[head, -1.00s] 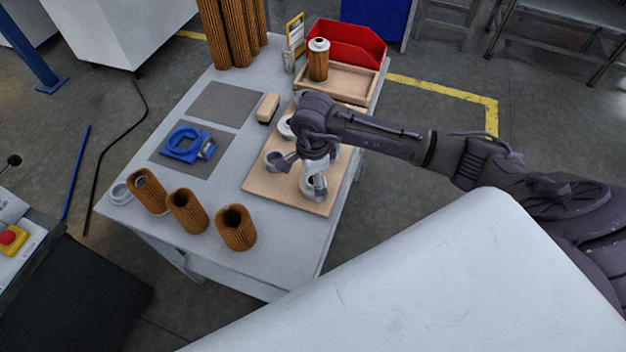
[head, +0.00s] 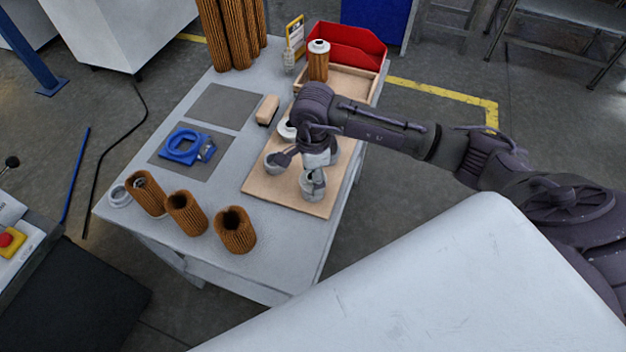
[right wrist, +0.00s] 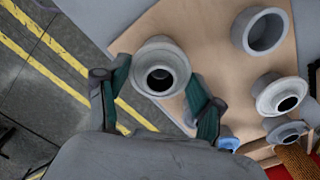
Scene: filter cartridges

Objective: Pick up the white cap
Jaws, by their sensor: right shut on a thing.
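A white cap (head: 310,193), round with a dark central hole, is at the front right of the wooden board (head: 262,190). My right gripper (head: 314,176) points down at it and is shut on it. In the right wrist view the cap (right wrist: 160,68) sits between the two green-padded fingers (right wrist: 158,95). I cannot tell whether it is clear of the board. A second ring-like cap (head: 273,163) and a third (head: 286,130) stand on the board to the left and behind. My left gripper is out of view.
Three brown pleated cartridges (head: 235,231) stand at the table's front left. A blue fixture (head: 184,146) lies on a grey mat. A white-capped cartridge (head: 318,66) stands by the wooden tray (head: 350,82), before a red bin (head: 350,42).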

